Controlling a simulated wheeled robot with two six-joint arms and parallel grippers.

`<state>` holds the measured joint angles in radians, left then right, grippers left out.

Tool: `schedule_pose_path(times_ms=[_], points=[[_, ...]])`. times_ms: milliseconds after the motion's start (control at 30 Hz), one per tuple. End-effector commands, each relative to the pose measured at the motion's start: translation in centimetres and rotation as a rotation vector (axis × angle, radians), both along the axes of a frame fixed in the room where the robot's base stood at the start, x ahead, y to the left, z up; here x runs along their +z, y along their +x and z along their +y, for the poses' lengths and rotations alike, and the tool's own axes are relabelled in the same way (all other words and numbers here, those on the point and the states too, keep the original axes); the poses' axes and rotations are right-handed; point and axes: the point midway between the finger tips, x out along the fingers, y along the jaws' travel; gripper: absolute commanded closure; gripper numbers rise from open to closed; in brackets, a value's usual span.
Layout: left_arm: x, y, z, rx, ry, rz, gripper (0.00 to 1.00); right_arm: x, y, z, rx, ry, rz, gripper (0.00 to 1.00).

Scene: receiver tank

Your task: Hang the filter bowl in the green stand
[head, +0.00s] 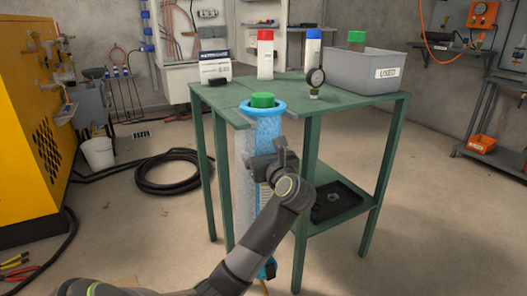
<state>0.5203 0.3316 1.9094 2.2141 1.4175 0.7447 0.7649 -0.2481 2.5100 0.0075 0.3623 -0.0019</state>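The filter bowl (247,150) is a tall, clear, bluish cylinder with a blue rim and a green cap (263,100) showing in its mouth. It is upright at the front corner of the green stand (361,98). Its rim is about level with the stand's top and its body hangs below, by the slot in the top. I cannot tell whether the rim rests on the stand. My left gripper (266,164) is against the upper body of the bowl. Its fingertips are not clear enough to show whether they close on it. My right gripper is not in view.
A black tray (338,203) lies on the lower shelf. A coiled hose (175,174) lies left.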

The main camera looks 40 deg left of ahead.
Motion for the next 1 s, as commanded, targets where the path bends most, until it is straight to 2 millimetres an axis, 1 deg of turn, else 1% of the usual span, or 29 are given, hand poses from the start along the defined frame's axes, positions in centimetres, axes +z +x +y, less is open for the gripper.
schedule_pose_path(times_ms=[33,467,1000], points=[[0.65,-0.02,-0.03,-0.002,0.009,-0.012,0.72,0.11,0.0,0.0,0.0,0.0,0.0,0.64],[0.54,-0.01,-0.04,-0.001,0.009,-0.012,0.72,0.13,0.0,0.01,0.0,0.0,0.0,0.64],[-0.07,-0.02,-0.02,-0.001,0.008,-0.012,0.72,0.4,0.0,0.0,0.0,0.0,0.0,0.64]])
